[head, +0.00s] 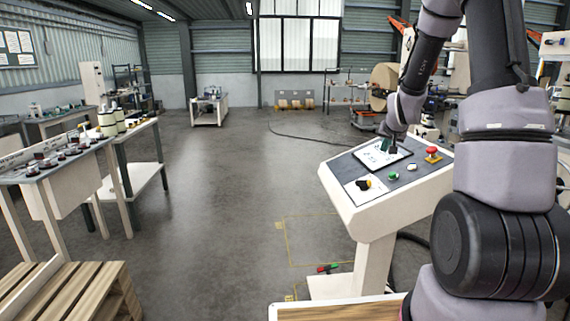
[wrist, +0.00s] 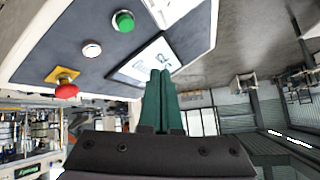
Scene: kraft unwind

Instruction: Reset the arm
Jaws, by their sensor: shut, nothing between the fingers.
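My arm reaches down over a white slanted control console at the right of the head view. My gripper (head: 386,143) is over the upper part of the console's dark panel (head: 344,165), by a framed white plate (head: 377,157). In the wrist view my gripper's green fingers (wrist: 159,85) are together and hold nothing. Their tips overlap the framed plate (wrist: 143,62) in that view; I cannot tell whether they touch it. The head view shows the fingers only small and partly hidden by the wrist.
The console carries a red mushroom button on yellow (head: 432,152), a green button (head: 393,176), a white button (head: 411,167) and a black knob (head: 363,185). A table with dark knobs (head: 60,165) and a pallet (head: 75,290) stand left. The middle floor is clear.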

